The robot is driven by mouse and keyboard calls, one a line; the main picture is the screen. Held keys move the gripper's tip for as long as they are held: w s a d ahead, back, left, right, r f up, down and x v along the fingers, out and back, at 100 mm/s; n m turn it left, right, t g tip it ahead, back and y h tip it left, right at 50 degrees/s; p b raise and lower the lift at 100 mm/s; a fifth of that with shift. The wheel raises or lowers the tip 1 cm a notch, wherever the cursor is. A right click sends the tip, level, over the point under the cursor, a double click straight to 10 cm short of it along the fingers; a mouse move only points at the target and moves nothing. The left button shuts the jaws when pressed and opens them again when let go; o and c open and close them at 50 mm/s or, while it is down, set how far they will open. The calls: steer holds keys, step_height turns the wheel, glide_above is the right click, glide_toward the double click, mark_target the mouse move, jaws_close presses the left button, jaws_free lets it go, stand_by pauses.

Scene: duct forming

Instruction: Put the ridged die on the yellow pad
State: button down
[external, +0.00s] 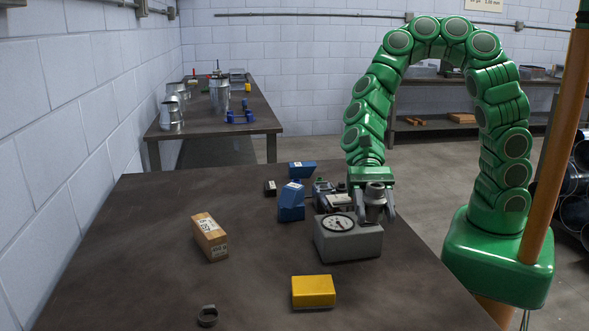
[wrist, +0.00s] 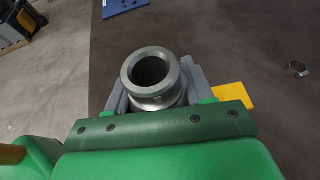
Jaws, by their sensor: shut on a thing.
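My gripper (external: 374,210) is shut on the ridged die (external: 375,193), a grey hollow metal cylinder with a thick rim. It is held upright at the back right of the grey box with a dial. In the wrist view the die (wrist: 151,68) shows its open round top between the grey fingers, with a stepped edge below the rim. Its lower end is partly hidden, and I cannot tell whether it touches anything. The yellow pad (external: 313,292) lies on the table in front of the dial box, apart from the die. In the wrist view part of the pad (wrist: 235,95) shows right of the gripper.
The grey dial box (external: 348,244) stands between the gripper and the pad. The table's middle is clear.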

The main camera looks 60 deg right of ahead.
glide_above(313, 290)
steer(key=s+d, duration=0.3)
steer(key=d, duration=0.1)
step_height(313, 290, down, 4)
steer(key=a+f, duration=0.1)
steer(key=w+a+f, duration=0.1)
steer(key=w+f, duration=0.1)
steer(key=f, duration=0.1)
steer(key=shift+a, duration=0.4)
steer(key=shift+w+a+f, duration=0.45)
steer(key=shift+a+f, duration=0.1)
steer(key=shift+f, duration=0.2)
steer(key=shift+a+f, duration=0.1)
steer(key=shift+f, duration=1.6)
steer(key=shift+f, duration=0.1)
steer(key=shift+c, duration=2.2)
jaws_free()
